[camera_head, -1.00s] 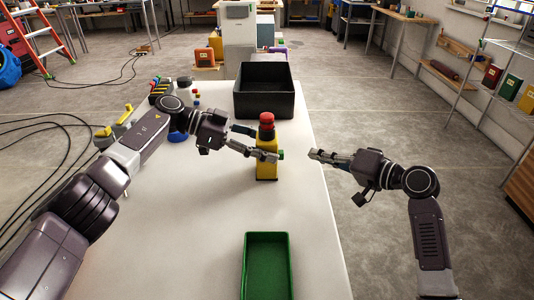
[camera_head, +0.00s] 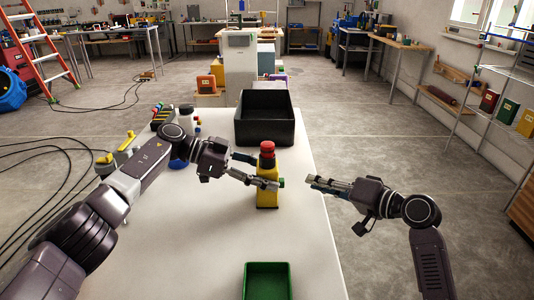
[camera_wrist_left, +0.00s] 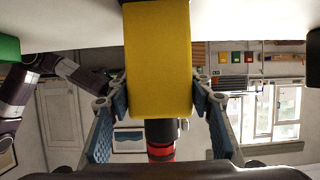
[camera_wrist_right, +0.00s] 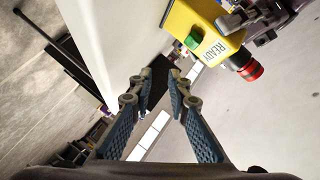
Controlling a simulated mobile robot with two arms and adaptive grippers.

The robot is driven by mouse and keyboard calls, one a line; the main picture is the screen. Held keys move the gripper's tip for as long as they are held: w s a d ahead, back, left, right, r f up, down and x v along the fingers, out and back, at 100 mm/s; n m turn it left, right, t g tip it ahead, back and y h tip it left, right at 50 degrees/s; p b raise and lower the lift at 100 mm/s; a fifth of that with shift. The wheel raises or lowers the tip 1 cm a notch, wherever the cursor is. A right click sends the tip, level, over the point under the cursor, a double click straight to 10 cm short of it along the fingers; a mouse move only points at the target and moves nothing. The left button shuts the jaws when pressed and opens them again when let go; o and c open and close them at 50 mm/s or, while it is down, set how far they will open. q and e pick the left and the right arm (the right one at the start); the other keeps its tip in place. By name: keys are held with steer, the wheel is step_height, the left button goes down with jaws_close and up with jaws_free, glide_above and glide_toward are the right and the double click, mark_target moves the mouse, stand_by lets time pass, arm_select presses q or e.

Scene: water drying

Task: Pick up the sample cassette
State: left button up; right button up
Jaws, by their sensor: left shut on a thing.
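A yellow box (camera_head: 267,199) with a red and black knob on top and a green button on its side stands on the white table. My left gripper (camera_head: 268,184) is shut on its body, one finger on each side, as the left wrist view also shows on the yellow box (camera_wrist_left: 158,60). In the right wrist view, the yellow box (camera_wrist_right: 205,28) bears a white READY label beside the green button. My right gripper (camera_head: 311,183) is open and empty, to the right of the box and apart from it. I cannot make out a thing that is clearly a sample cassette.
A green tray (camera_head: 267,267) lies at the table's near edge of view. A black bin (camera_head: 264,138) stands at the far end of the white table (camera_head: 190,240). Bottles and small coloured items sit at the back left, partly behind my left arm.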

mark_target(271, 149)
steer(key=shift+o, duration=1.2)
steer(key=shift+s+a+n+h, duration=0.25)
steer(key=shift+a+n+h, duration=0.05)
steer(key=shift+n+h, duration=0.1)
steer(key=o, duration=0.4)
steer(key=s+a+r+n+t+h, duration=0.1)
steer(key=s+a+r+n+t, duration=0.1)
steer(key=s+a+r+n, duration=0.1)
steer(key=shift+r+h, duration=0.2)
steer(key=shift+h, duration=0.2)
steer(key=s+a+r+n+t, duration=0.3)
steer(key=s+a+r+n, duration=0.1)
steer(key=s+r, duration=0.25)
steer(key=x, duration=0.4)
steer(key=r+x, duration=0.1)
steer(key=x, duration=0.1)
steer(key=shift+w+r, duration=0.1)
steer(key=shift+w, duration=0.3)
steer(key=shift+a+x, duration=0.15)
steer(key=shift+x, duration=1.15)
steer(key=shift+a+x, duration=0.15)
steer(key=shift+x, duration=1.2)
